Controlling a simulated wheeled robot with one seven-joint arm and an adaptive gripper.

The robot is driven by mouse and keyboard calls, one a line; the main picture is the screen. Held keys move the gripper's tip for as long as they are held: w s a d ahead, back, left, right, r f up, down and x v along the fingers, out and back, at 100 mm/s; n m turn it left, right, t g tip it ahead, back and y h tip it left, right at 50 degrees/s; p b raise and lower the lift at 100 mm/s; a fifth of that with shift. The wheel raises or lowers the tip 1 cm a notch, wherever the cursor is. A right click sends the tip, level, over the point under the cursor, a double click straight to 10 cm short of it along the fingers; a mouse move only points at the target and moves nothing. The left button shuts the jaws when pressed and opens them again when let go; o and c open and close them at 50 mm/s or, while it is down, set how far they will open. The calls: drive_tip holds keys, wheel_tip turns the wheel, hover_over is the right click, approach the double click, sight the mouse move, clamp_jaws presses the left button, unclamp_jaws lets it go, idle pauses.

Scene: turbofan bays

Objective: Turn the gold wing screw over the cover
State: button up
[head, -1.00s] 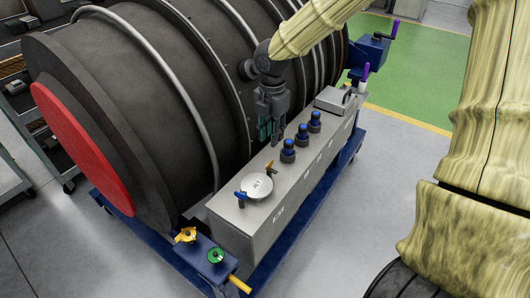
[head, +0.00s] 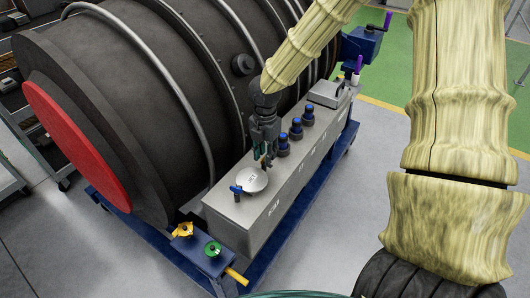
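The round silver cover (head: 251,182) lies on top of the long grey box (head: 285,187) beside the engine. The gold wing screw (head: 263,163) is at the cover's far edge, small and partly hidden by my gripper. A blue wing screw (head: 236,191) sits at the cover's near left edge. My gripper (head: 263,157) points down right at the gold wing screw, its fingertips beside or around it. I cannot tell whether the fingers touch the screw or are closed on it.
Several blue-capped fittings (head: 296,129) stand on the box just right of my gripper. The dark engine casing (head: 130,95) rises behind. A yellow knob (head: 182,230) and a green knob (head: 212,249) sit on the blue stand's near end. The grey floor in front is clear.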

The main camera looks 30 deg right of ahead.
drive_tip(key=shift+f, duration=0.1)
drive_tip(key=shift+c, duration=0.2)
clamp_jaws()
drive_tip(key=m+p, duration=0.2)
drive_tip(key=m, duration=0.1)
drive_tip(key=shift+m, duration=0.3)
drive_tip(key=m+p, duration=0.1)
drive_tip(key=m, duration=0.2)
drive_tip(key=shift+s+m, duration=0.15)
drive_tip(key=shift+m, duration=0.15)
drive_tip(key=m+p, duration=0.2)
drive_tip(key=m, duration=0.3)
drive_tip(key=shift+s, duration=0.1)
drive_tip(key=shift+a+m+p, duration=0.15)
drive_tip(key=shift+m+p, duration=0.5)
drive_tip(key=shift+m, duration=2.15)
